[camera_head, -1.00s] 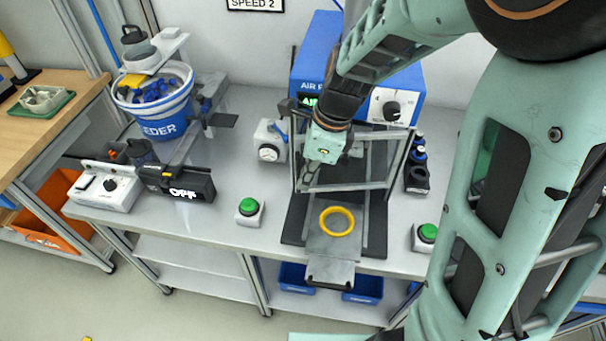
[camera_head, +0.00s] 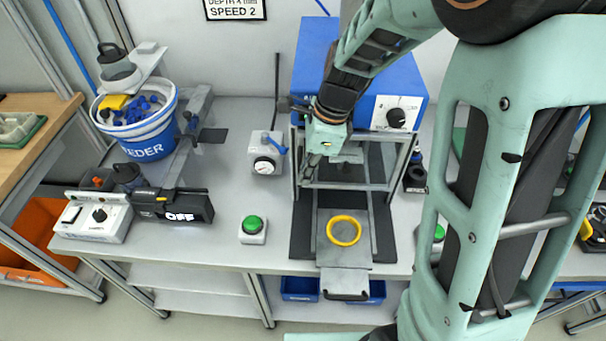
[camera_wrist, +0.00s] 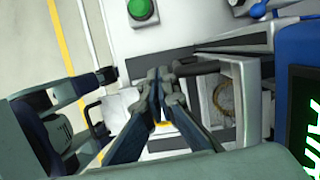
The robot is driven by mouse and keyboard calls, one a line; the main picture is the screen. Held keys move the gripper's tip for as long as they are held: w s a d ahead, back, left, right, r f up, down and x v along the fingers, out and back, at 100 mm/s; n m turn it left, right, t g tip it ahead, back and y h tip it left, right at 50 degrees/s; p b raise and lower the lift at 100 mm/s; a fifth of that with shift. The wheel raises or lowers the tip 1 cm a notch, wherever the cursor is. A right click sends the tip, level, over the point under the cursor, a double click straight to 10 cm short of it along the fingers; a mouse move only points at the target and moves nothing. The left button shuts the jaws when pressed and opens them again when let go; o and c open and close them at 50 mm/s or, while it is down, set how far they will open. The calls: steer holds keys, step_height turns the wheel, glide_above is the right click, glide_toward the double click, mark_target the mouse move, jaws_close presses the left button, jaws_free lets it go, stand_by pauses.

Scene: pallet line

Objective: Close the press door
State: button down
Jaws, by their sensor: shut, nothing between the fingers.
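The press (camera_head: 411,92) is a blue box on the bench, with a grey metal front frame (camera_head: 393,160) below it. A horizontal bar (camera_head: 350,186) crosses the front of this frame; I cannot tell for sure which part is the door or how far it is shut. A slide tray (camera_head: 345,252) sticks out in front, bearing a yellow ring (camera_head: 343,231). My gripper (camera_head: 309,172) is shut and empty, pointing down at the frame's left side. In the wrist view my gripper (camera_wrist: 165,74) is beside the frame (camera_wrist: 250,95); contact cannot be told.
A green button (camera_head: 253,225) stands left of the tray; it also shows in the wrist view (camera_wrist: 140,9). A gauge unit (camera_head: 266,153) is left of the press. A feeder bucket (camera_head: 147,148) and black OFF display (camera_head: 185,208) stand further left. My arm covers the right.

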steer(key=shift+w, duration=0.35)
steer(key=shift+w, duration=0.1)
stand_by(0.4)
